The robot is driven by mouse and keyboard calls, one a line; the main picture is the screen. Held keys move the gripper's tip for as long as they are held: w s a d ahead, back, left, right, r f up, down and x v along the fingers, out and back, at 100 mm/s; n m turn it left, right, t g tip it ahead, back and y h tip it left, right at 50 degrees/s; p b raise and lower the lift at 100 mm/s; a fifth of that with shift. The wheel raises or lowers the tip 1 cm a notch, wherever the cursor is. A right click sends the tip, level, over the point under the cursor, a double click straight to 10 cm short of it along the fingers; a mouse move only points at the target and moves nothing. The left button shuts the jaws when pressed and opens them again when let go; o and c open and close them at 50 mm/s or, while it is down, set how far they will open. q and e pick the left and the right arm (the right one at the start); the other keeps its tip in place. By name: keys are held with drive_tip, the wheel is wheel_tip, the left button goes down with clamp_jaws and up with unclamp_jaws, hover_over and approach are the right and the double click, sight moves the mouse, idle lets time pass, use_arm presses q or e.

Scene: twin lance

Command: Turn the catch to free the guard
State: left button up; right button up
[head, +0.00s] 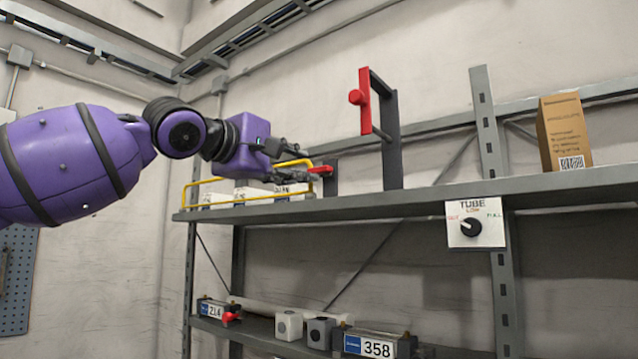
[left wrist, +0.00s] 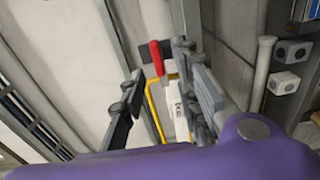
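The catch, a small red handle (head: 320,170) on a dark upright post (head: 330,184), is at the right end of the yellow rail guard (head: 225,203) on the upper shelf. My left gripper (head: 296,163) is just left of the catch, its fingers apart and pointing right. In the left wrist view the red catch (left wrist: 156,58) lies beyond the gap between the open fingers (left wrist: 160,88), with the yellow guard (left wrist: 153,112) and a white box behind it. I cannot tell whether a finger touches the catch. My right gripper is out of view.
White boxes (head: 242,193) stand behind the guard. A tall dark frame with a red lever (head: 364,100) rises right of the catch. A cardboard box (head: 565,132) stands far right. A dial panel (head: 476,225) hangs on the shelf edge. The lower shelf holds labelled units (head: 375,343).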

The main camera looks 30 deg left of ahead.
sight(316, 169)
use_arm(q)
drive_tip(key=w, duration=0.5)
drive_tip(key=shift+w+d+b, duration=0.25)
drive_tip(key=shift+w+b, duration=0.1)
drive_tip(key=shift+w, duration=0.05)
drive_tip(key=shift+w+r, duration=0.15)
drive_tip(key=shift+w, duration=0.85)
drive_tip(key=shift+s, duration=0.1)
clamp_jaws()
